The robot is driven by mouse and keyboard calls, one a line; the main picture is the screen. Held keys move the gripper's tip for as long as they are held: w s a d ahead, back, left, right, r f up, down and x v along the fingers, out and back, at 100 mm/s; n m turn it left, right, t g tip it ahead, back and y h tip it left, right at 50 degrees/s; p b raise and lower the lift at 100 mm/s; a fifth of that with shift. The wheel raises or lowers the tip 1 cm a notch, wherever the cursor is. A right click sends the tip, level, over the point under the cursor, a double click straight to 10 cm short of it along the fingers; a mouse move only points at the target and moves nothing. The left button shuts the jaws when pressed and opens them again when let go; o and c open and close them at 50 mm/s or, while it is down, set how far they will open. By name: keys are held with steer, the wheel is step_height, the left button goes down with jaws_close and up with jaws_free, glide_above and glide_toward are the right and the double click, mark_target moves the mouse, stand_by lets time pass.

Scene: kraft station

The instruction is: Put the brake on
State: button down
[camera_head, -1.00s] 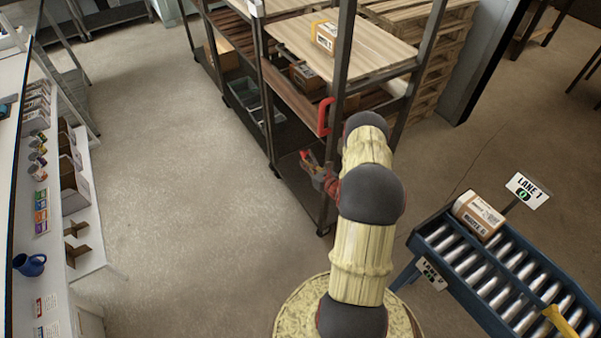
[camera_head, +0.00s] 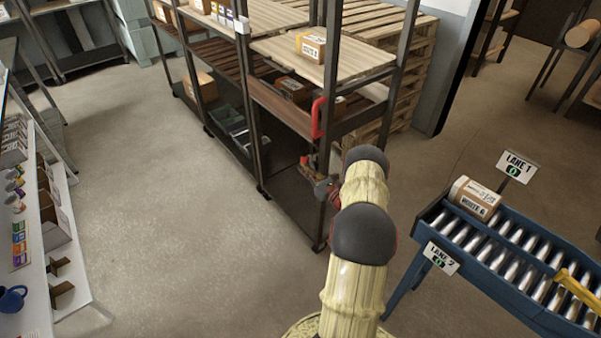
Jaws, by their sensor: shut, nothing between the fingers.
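A red handle (camera_head: 318,117) stands upright on the near post of the wood-shelved rack. I cannot tell whether it is the brake. My gripper (camera_head: 306,161), with red parts, is at the same post, below the handle in the picture. It is shut and holds nothing. Whether the gripper touches the post cannot be told.
The rack (camera_head: 290,127) carries boxes, one (camera_head: 311,46) on its top shelf. A blue roller conveyor (camera_head: 480,250) with a parcel (camera_head: 474,198) and a yellow bar (camera_head: 577,292) stands at right. A white shelf unit (camera_head: 75,290) is at left. The floor between is clear.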

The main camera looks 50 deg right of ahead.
steer(key=shift+s+r, duration=0.2)
steer(key=shift+s, duration=0.2)
steer(key=shift+s+a, duration=0.1)
steer(key=shift+s, duration=0.1)
stand_by(1.3)
